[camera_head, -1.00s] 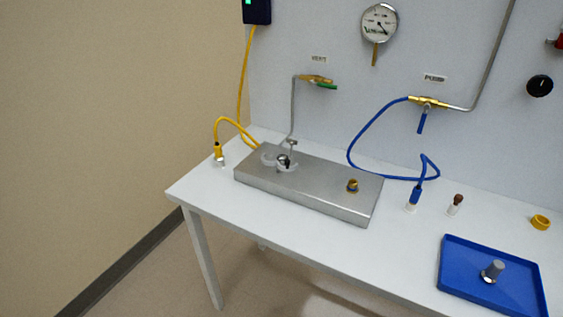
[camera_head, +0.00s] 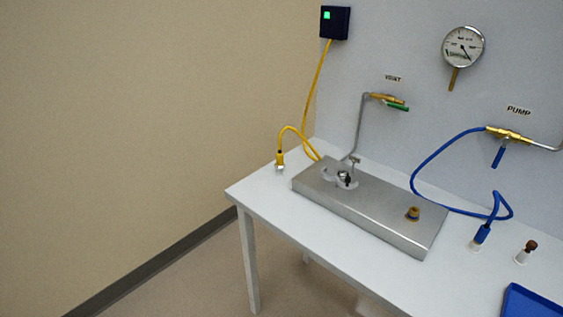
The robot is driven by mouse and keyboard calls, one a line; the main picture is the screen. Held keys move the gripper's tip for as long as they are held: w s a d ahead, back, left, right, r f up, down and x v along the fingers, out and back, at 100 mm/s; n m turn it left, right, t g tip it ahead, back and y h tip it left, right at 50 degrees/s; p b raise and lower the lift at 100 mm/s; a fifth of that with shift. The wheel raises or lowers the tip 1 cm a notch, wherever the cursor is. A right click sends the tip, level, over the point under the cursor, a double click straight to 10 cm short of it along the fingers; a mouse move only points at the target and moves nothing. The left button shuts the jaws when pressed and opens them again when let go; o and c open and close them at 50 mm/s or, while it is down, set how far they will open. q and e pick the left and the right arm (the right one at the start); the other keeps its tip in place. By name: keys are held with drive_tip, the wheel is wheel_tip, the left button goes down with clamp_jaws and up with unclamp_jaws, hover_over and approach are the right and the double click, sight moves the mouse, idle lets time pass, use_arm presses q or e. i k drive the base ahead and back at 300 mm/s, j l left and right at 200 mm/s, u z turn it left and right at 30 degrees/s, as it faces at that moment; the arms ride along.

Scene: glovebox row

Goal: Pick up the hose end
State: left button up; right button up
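A blue hose (camera_head: 414,180) runs from the brass valve under the PUMP label (camera_head: 507,135) down to the table. Its blue end (camera_head: 481,236) stands upright, slightly tilted, on a small white holder (camera_head: 475,246) right of the metal block. A yellow hose or cable (camera_head: 317,95) runs from a dark wall box to the table's left side. Its yellow end (camera_head: 279,160) sits on a small pale holder at the back left. The frames do not show which hose end is meant. Neither of my grippers is in view.
A long metal block (camera_head: 365,208) with a brass fitting (camera_head: 413,213) fills the table's (camera_head: 268,206) middle. A brown-topped vial (camera_head: 526,252) and a blue tray (camera_head: 530,304) stand at right. A round gauge (camera_head: 463,47) hangs on the wall. Floor left of the table is clear.

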sight(280, 164)
drive_tip(key=i+j+z, duration=0.25)
drive_tip(key=j, duration=0.4)
drive_tip(key=i+j+z, duration=0.1)
drive_tip(key=i+j, duration=0.2)
drive_tip(key=i+j+z, duration=0.15)
drive_tip(key=j, duration=0.3)
drive_tip(key=i+j+z, duration=0.1)
drive_tip(key=j, duration=0.25)
